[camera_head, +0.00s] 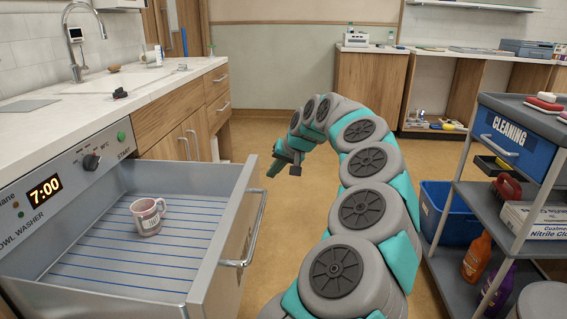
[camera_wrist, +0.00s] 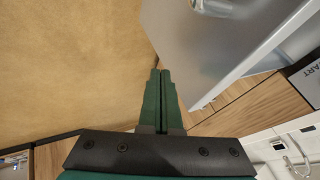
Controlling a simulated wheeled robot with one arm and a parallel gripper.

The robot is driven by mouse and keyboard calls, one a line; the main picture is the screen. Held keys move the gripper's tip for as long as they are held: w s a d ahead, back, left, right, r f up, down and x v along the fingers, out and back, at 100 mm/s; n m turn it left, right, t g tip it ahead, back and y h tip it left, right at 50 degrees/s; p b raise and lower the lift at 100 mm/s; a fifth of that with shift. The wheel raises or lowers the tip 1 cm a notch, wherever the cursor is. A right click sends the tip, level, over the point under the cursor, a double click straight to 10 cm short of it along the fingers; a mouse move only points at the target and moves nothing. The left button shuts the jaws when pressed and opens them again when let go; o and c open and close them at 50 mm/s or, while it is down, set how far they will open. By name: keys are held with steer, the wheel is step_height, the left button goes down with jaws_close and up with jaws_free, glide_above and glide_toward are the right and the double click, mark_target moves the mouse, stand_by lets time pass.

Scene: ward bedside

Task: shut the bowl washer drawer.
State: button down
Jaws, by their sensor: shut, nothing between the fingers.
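The bowl washer (camera_head: 60,185) stands at the left, its panel showing 7:00, a dark knob and a green START button. Its grey drawer (camera_head: 212,262) is pulled open, with blue lines across its floor. A bar handle (camera_head: 255,232) is on the drawer's outer face. My gripper (camera_head: 273,170) is shut and empty beyond the drawer's far front corner, to the right of it, apart from the handle. In the wrist view my green fingers (camera_wrist: 160,73) are together, close to the grey drawer front (camera_wrist: 195,50); whether they touch it is unclear. The handle shows at the top (camera_wrist: 215,6).
A pinkish mug (camera_head: 147,216) stands in the drawer. A counter with a sink (camera_head: 110,82) and wooden cabinets (camera_head: 175,115) runs behind the washer. A cleaning cart (camera_head: 475,200) stands at the right, a blue bin (camera_head: 450,215) beside it. Floor beyond my gripper is clear.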

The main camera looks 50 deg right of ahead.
steer(key=shift+w+a+r, duration=0.1)
steer(key=shift+w+a, duration=0.65)
steer(key=shift+w, duration=0.3)
steer(key=shift+w+a, duration=0.1)
